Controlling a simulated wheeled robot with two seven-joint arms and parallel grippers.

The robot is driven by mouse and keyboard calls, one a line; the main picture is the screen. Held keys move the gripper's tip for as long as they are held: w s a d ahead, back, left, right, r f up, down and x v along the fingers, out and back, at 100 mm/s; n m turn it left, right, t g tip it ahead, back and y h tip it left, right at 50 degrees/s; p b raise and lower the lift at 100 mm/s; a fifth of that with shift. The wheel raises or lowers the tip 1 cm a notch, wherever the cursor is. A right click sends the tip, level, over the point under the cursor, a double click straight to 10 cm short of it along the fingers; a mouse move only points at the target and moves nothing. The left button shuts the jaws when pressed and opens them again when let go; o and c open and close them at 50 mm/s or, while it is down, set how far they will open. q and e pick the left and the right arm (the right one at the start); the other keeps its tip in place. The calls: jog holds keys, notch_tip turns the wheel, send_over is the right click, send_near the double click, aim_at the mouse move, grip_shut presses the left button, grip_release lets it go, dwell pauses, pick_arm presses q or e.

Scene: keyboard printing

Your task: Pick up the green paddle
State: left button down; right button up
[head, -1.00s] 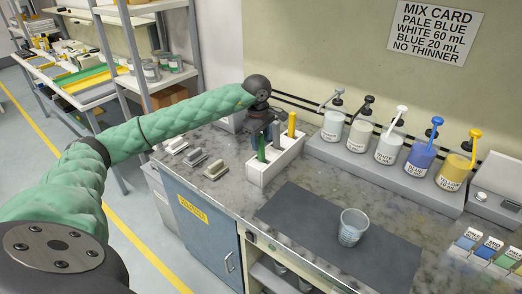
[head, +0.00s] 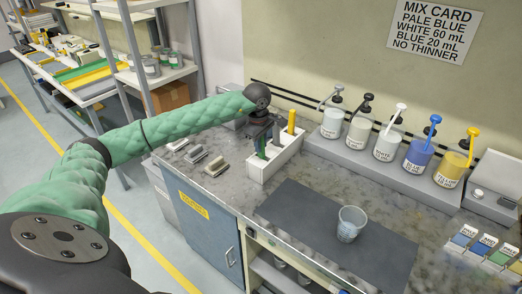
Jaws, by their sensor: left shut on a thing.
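A white rack (head: 266,174) with slots stands on the counter against the wall side. The green paddle (head: 261,148) stands upright in the rack's near left part, its upper end between the fingers. My left gripper (head: 262,139) reaches down from above and is shut on the green paddle. A darker paddle (head: 276,134) stands just behind it, partly hidden by the gripper. A yellow paddle (head: 291,122) stands at the right of the rack. My right gripper is not in view.
Several pump bottles stand on a grey ledge (head: 372,168) to the right. A clear cup (head: 350,223) stands on a dark mat (head: 305,215). Small grey blocks (head: 215,166) lie left of the rack. Colour cards (head: 483,245) are at the lower right.

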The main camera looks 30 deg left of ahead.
pick_arm(q)
jog(key=shift+r, duration=0.15)
